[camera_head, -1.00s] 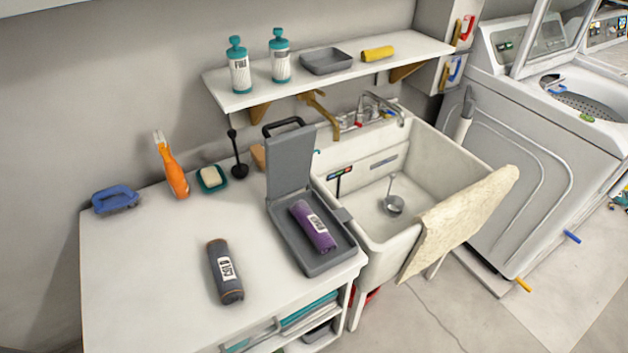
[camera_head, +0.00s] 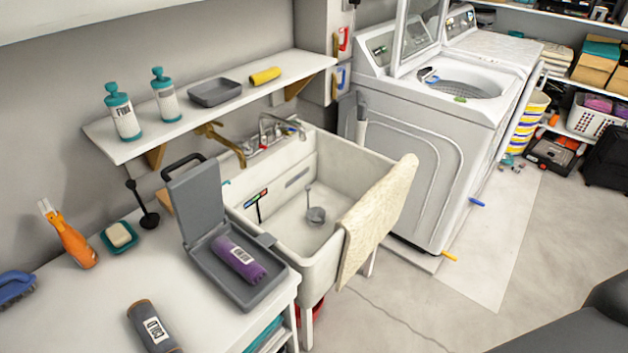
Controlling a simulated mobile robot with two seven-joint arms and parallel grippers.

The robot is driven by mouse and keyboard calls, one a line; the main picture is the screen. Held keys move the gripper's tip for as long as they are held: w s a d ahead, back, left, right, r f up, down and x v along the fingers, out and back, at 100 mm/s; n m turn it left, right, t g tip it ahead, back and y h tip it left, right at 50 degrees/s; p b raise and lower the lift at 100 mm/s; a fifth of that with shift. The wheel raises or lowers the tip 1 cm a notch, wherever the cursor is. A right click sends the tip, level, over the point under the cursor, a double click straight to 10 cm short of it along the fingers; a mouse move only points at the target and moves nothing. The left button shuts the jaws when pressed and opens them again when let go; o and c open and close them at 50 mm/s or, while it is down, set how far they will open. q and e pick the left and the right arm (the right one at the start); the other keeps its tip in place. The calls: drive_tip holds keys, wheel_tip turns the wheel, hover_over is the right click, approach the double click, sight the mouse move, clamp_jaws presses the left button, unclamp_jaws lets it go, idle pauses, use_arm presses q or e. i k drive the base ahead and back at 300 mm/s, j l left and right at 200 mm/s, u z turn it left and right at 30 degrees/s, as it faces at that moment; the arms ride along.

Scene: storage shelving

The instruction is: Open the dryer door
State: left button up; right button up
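A white top-loading machine (camera_head: 410,150) with its lid up stands right of the sink. A second white machine (camera_head: 495,50), likely the dryer, stands just beyond it, with its top and control panel showing. Its front is mostly hidden by the nearer machine and seen only edge-on, so I cannot make out its door or handle clearly. Neither of my grippers is in view.
A utility sink (camera_head: 330,170) with a beige towel (camera_head: 375,220) and a white counter (camera_head: 90,315) fill the left and middle. Open floor (camera_head: 480,250) lies in front of the machines. A shelf with a laundry basket (camera_head: 590,118) stands far right; small litter lies nearby.

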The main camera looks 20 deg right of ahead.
sight(531, 85)
drive_tip(key=l+z, duration=0.2)
drive_tip(key=z, duration=0.35)
drive_tip(key=i+l+z, duration=0.55)
drive_tip(key=l, duration=0.2)
drive_tip(key=i+l+z, duration=0.2)
drive_tip(key=i+l, duration=0.5)
drive_tip(key=i, duration=0.15)
drive_tip(key=i+l, duration=0.7)
drive_tip(key=i, duration=0.2)
drive_tip(key=i+l, duration=0.45)
drive_tip(key=l+u, duration=0.1)
drive_tip(key=u, duration=0.25)
drive_tip(key=i+l+u, duration=0.4)
drive_tip(key=l+u, duration=0.2)
drive_tip(key=l, duration=0.2)
drive_tip(key=i+l+u, duration=0.1)
drive_tip(key=l, duration=0.35)
drive_tip(key=i+l+u, duration=0.15)
drive_tip(key=l, duration=0.25)
